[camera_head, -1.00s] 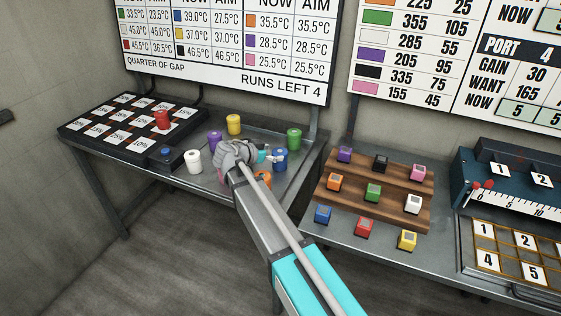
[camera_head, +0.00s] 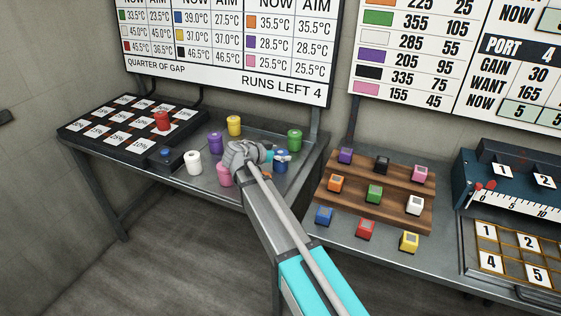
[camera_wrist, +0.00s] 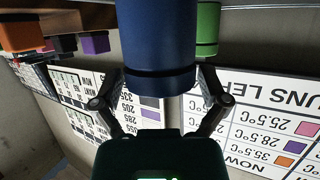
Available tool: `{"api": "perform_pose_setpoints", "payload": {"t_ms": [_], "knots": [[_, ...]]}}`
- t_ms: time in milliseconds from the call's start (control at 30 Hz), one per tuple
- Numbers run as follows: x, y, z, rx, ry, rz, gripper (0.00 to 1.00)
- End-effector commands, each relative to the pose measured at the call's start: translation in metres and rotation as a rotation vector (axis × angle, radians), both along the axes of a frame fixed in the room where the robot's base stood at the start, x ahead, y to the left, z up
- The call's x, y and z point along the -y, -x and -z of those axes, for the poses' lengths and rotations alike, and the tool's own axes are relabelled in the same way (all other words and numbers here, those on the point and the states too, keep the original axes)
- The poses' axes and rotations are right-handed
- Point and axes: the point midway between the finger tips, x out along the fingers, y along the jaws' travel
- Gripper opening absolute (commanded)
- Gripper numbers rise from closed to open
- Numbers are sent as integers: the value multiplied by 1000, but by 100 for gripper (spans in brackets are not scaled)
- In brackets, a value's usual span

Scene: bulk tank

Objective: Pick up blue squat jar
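The blue squat jar (camera_head: 281,161) stands upright on the metal tray at the right part of the left table. It is partly covered by my gripper (camera_head: 275,155), which reaches in from the left at jar height. In the wrist view, which is upside down, the blue jar (camera_wrist: 157,40) is large and central, straight ahead of my gripper (camera_wrist: 160,85). The two fingers lie on either side of the jar's lid end, with a narrow gap visible at the right. My gripper looks open, and contact with the jar cannot be made out.
Green (camera_head: 294,141), yellow (camera_head: 234,126), purple (camera_head: 215,143), white (camera_head: 193,162) and pink (camera_head: 224,175) jars stand around. A red jar (camera_head: 162,121) sits on the black grid board (camera_head: 85,128). A wooden rack (camera_head: 345,200) holds coloured blocks.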

Motion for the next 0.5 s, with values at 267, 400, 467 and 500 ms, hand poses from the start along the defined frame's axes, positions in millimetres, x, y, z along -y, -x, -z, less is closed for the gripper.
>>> {"api": "perform_pose_setpoints", "payload": {"t_ms": [267,400,467,500], "knots": [[0,0,0,0,0,0,31],[0,0,0,0,0,0,20],[0,0,0,0,0,0,20],[0,0,0,0,0,0,20]]}}
